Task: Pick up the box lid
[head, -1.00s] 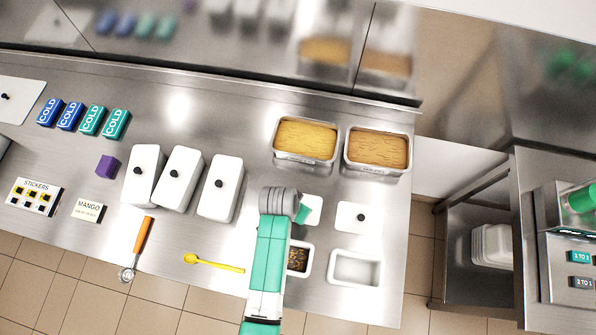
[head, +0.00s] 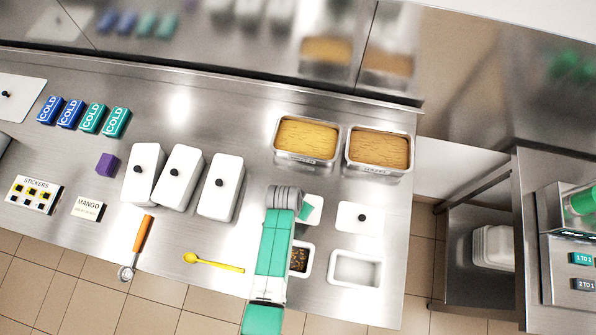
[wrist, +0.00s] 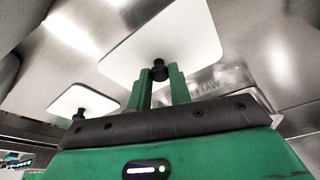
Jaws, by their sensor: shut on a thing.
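A white box lid (head: 316,212) with a black knob is at the front right of the counter in the head view, partly hidden by my arm. In the wrist view the lid (wrist: 150,38) fills the upper middle, and its black knob (wrist: 158,66) sits between my green fingers. My gripper (wrist: 161,80) is shut on that knob. In the head view my gripper (head: 305,211) is over the lid. I cannot tell whether the lid is clear of the counter. A second white lid (head: 360,218) lies to its right.
An open white box with dark contents (head: 299,259) and an empty white box (head: 355,268) stand in front. Two filled metal tubs (head: 307,139) (head: 379,150) stand behind. Lidded white boxes (head: 221,187), a yellow spoon (head: 213,262) and an orange-handled scoop (head: 143,233) are to the left.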

